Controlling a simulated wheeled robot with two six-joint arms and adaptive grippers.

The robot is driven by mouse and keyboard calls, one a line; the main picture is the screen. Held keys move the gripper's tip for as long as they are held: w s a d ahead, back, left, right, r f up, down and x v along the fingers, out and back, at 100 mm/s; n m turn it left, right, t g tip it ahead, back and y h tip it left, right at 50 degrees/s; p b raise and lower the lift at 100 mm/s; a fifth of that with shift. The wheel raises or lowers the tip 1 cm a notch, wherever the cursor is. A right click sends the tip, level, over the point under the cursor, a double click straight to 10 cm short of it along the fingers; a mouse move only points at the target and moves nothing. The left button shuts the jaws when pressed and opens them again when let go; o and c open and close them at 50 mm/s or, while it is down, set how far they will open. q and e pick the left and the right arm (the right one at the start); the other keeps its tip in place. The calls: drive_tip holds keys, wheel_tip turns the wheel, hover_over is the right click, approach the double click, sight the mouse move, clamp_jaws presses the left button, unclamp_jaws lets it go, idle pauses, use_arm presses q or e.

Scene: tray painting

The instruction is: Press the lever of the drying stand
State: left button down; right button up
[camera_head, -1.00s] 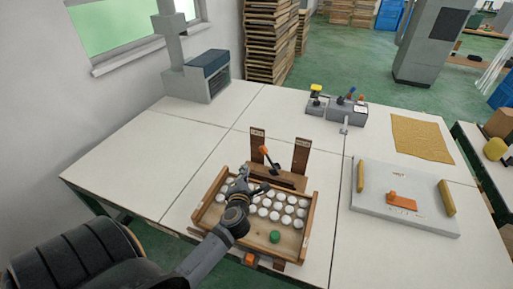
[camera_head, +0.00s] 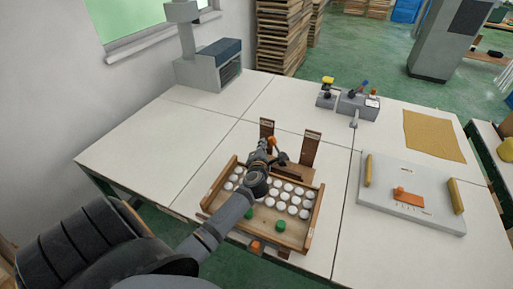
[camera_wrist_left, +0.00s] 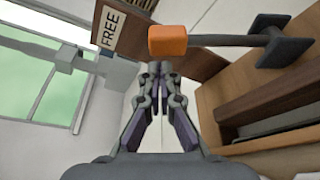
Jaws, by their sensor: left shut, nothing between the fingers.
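The drying stand is brown wood with two upright posts (camera_head: 310,148) behind a wooden tray. Its lever has an orange knob (camera_head: 271,141). In the left wrist view the orange knob (camera_wrist_left: 167,41) sits on a dark rod that runs right to a dark mount (camera_wrist_left: 285,38). A post with a "FREE" label (camera_wrist_left: 111,27) stands to its left. My left gripper (camera_head: 270,153) is shut and empty, over the tray's far side near the lever. In the wrist view its fingertips (camera_wrist_left: 160,69) appear just below the knob; I cannot tell whether they touch. My right gripper is out of view.
The tray (camera_head: 311,216) holds several white round pieces and green ones (camera_head: 280,225). A grey board (camera_head: 405,215) with yellow bars lies to the right. A small grey device (camera_head: 357,104) and a yellow cloth (camera_head: 433,135) are behind. A grey machine (camera_head: 210,68) stands back left.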

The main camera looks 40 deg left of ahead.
use_arm(q)
drive_tip(key=shift+w+d+r, duration=0.1)
drive_tip(key=shift+d+r, duration=0.2)
drive_tip(key=shift+d, duration=0.25)
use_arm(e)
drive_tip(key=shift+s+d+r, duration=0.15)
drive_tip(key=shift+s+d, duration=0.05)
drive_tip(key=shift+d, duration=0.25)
use_arm(q)
drive_tip(key=shift+d+r, duration=0.1)
drive_tip(key=shift+r, duration=0.05)
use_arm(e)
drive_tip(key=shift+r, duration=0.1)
